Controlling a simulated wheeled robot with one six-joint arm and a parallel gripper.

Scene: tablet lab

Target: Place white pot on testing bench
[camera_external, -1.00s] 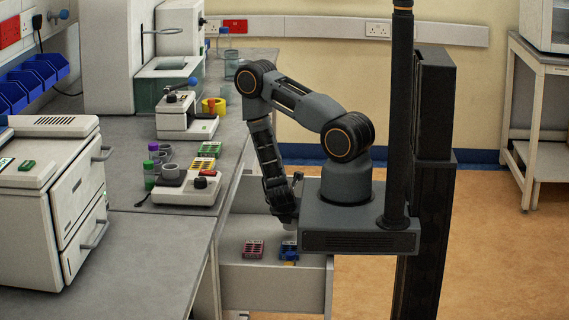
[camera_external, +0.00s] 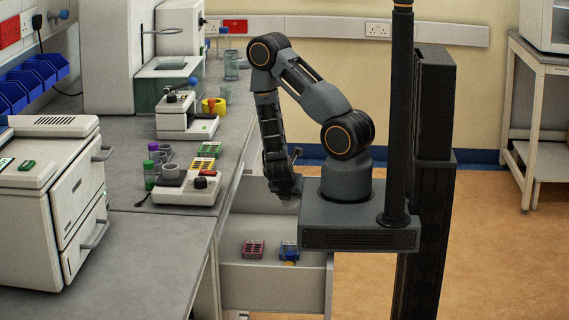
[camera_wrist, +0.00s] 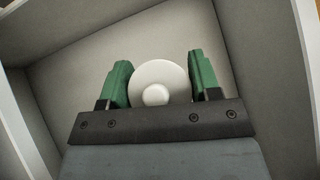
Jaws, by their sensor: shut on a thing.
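The white pot (camera_wrist: 158,78) shows in the wrist view as a round white top with a knob. My gripper (camera_wrist: 160,80) is shut on it, with one green finger at its left side and one at its right. In the external view my gripper (camera_external: 284,196) points down above the open drawer (camera_external: 272,285); the pot cannot be made out there. The testing bench is not clearly identifiable; a grey bench (camera_external: 130,225) runs along the left.
A red rack (camera_external: 253,249) and a blue rack (camera_external: 289,250) lie in the drawer.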

